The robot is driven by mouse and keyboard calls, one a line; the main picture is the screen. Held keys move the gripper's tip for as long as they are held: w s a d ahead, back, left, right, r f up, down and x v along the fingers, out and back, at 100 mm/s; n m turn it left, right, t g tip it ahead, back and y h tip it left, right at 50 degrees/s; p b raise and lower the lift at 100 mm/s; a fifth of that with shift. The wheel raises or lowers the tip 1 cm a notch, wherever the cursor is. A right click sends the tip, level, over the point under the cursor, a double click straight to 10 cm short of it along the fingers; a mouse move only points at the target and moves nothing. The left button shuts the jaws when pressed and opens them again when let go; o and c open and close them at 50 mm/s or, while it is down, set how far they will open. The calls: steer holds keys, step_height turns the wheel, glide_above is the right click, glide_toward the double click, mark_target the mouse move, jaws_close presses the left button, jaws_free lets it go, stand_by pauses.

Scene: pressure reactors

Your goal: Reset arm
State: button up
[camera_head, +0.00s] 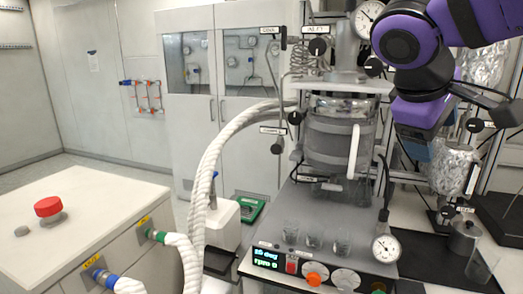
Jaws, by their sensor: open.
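My purple and black arm reaches in from the top right corner in the head view. It bends at a round black joint beside the top of the reactor. My gripper (492,105), with black fingers, is to the right of the reactor and above the bench. Its jaws are open and I see nothing held between them. The glass reactor vessel (338,140) stands upright on its grey stand, to the left of my gripper. A foil-wrapped vessel (453,168) is just below my gripper; I cannot tell the gap between them.
A pressure gauge (385,248) and small glass beakers (313,236) are on the reactor stand. A white hose (205,165) curves down on the left. A white cabinet (75,225) with a red button (47,206) stands at left.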

steer(key=s+d+f+m+t+y, duration=0.1)
steer(key=s+d+f+m+y, duration=0.3)
steer(key=s+f+m+y, duration=0.2)
steer(key=shift+s+f+y, duration=0.3)
steer(key=shift+s+f, duration=0.65)
steer(key=shift+s, duration=1.1)
